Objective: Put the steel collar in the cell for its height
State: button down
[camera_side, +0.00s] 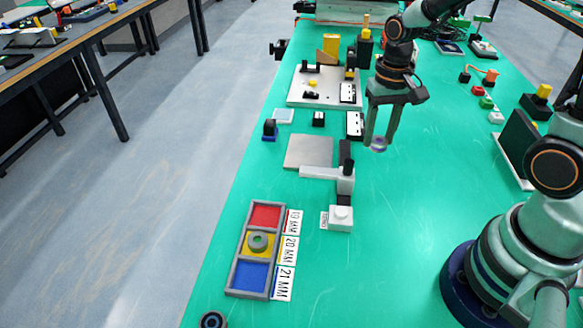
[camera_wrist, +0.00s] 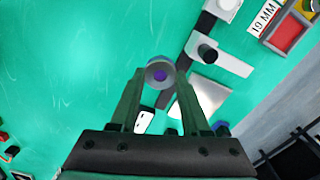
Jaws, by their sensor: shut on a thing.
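The sorting tray (camera_side: 234,261) has three cells in the side view: red (camera_side: 265,216) labelled 19 MM, yellow (camera_side: 269,252) labelled 20 MM, blue (camera_side: 251,276) labelled 21 MM. Another grey collar (camera_side: 257,241) lies in the yellow cell. The red and blue cells look empty.
A grey plate (camera_side: 308,150) lies behind a white-armed gauge (camera_side: 320,172) with a black post (camera_side: 347,166) and a white block (camera_side: 341,217). A pale fixture board (camera_side: 325,88) with small parts stands farther back. The bench right of the gauge is clear.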

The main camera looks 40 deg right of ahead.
aim_at(367, 183)
notch_tip(367, 183, down, 11)
dwell(0.5)
jog(key=c, duration=0.7)
grip_release()
jog(key=shift+f, duration=0.1)
jog(key=shift+o, duration=0.2)
notch_tip(367, 183, up, 12)
jog(key=shift+r, duration=0.2)
jog(key=r, duration=0.2)
jog(key=a+r+n+t, duration=0.1)
jog(key=r, duration=0.1)
jog(key=s+r+n+t, duration=0.1)
jog(key=r, duration=0.1)
jog(key=shift+a+r, duration=0.15)
jog(key=shift+a, duration=0.05)
jog(key=s+a+r+n+t, duration=0.1)
jog(key=s+r+n+t, duration=0.2)
jog(key=r, duration=0.2)
jog(key=shift+a+r, duration=0.25)
jog(key=shift+r, duration=0.05)
jog(key=o, duration=0.4)
jog(key=shift+s+r+t, duration=0.15)
jog(key=shift+t, duration=0.15)
